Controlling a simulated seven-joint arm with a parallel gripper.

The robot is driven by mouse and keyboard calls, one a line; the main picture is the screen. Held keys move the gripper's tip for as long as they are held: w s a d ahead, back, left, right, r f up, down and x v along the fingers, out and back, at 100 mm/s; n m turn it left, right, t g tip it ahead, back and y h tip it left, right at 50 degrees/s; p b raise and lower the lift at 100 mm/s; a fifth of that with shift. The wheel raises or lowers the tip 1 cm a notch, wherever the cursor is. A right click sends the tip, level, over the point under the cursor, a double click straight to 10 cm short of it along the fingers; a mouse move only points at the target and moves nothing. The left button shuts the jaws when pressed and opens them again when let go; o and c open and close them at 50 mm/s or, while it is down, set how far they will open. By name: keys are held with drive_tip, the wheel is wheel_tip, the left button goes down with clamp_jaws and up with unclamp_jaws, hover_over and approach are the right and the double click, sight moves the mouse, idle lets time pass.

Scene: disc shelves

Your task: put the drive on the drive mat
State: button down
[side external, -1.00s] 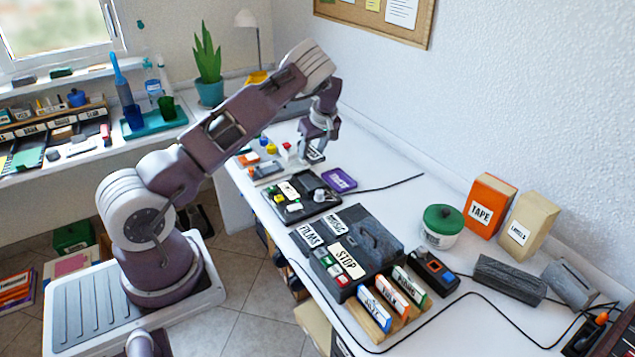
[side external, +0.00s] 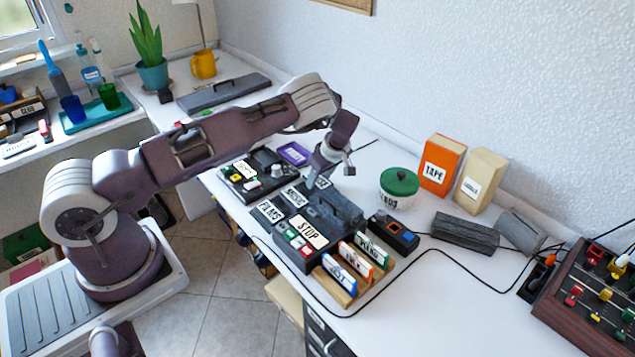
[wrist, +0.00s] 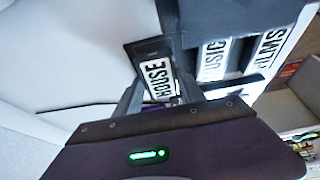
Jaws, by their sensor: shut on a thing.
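My gripper (side external: 328,172) is shut on a dark flat drive with a white HOUSE label (wrist: 155,78); the label also shows in the side view (side external: 322,183). It holds the drive beside the back left corner of the black STOP unit (side external: 338,204). In the wrist view the drive lies close to the MUSIC (wrist: 213,60) and FILMS (wrist: 270,48) labelled pieces; I cannot tell whether it touches anything below. A purple mat (side external: 293,153) with a white label lies left of and behind my gripper; its text is too small to read.
A black panel with knobs (side external: 258,178) stands left of the STOP unit. A green-lidded tub (side external: 398,186), a small black box (side external: 392,234) and a wooden rack of labelled cases (side external: 355,268) stand to the right. A cable crosses the white desk.

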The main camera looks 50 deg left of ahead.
drive_tip(key=shift+f, duration=0.7)
drive_tip(key=c, duration=0.7)
unclamp_jaws()
drive_tip(key=shift+f, duration=0.15)
